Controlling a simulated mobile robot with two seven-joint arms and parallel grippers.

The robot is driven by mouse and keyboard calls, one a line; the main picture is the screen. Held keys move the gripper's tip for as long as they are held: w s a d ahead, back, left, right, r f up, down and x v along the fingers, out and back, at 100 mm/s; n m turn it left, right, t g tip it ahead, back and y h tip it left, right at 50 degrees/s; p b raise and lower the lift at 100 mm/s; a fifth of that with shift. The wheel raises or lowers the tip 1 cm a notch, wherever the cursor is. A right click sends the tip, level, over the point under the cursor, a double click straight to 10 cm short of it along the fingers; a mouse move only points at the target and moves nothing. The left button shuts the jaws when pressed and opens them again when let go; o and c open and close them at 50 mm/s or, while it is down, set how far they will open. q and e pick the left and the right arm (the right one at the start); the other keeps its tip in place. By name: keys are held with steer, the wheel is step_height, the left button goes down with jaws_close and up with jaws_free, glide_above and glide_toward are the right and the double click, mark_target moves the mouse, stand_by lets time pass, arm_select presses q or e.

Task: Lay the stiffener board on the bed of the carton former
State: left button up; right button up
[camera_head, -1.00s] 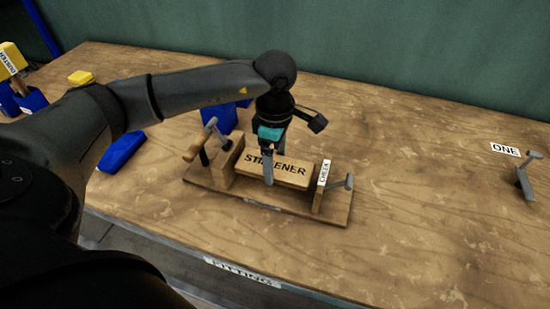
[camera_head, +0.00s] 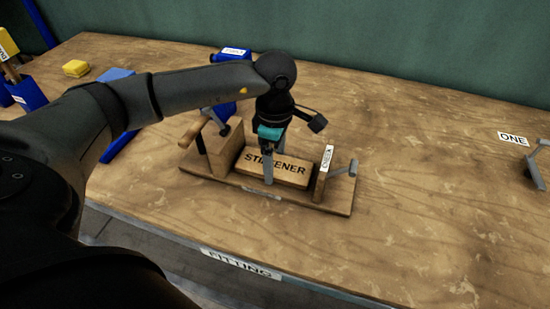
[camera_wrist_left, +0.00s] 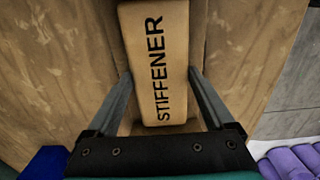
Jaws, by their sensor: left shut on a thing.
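The stiffener board (camera_head: 291,171) is a tan block marked STIFFENER. It lies level between the large wooden block (camera_head: 222,148) and the upright CHEEK piece (camera_head: 324,170) of the carton former, whose wooden base (camera_head: 325,204) shows along the front. The board is low over the bed; I cannot tell whether it touches. My left gripper (camera_head: 271,167) points down and is shut on the board across its narrow width. In the left wrist view the board (camera_wrist_left: 155,60) sits between the two fingers (camera_wrist_left: 160,80). The bed under the board is hidden. My right gripper is not in view.
A wooden-handled lever (camera_head: 193,133) stands at the former's left and a grey lever (camera_head: 345,169) at its right. Blue pieces (camera_head: 118,146) and a yellow block (camera_head: 75,68) lie to the left. A ONE label (camera_head: 513,138) is far right. The table's right middle is clear.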

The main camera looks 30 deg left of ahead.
arm_select(q)
steer(key=o, duration=1.2)
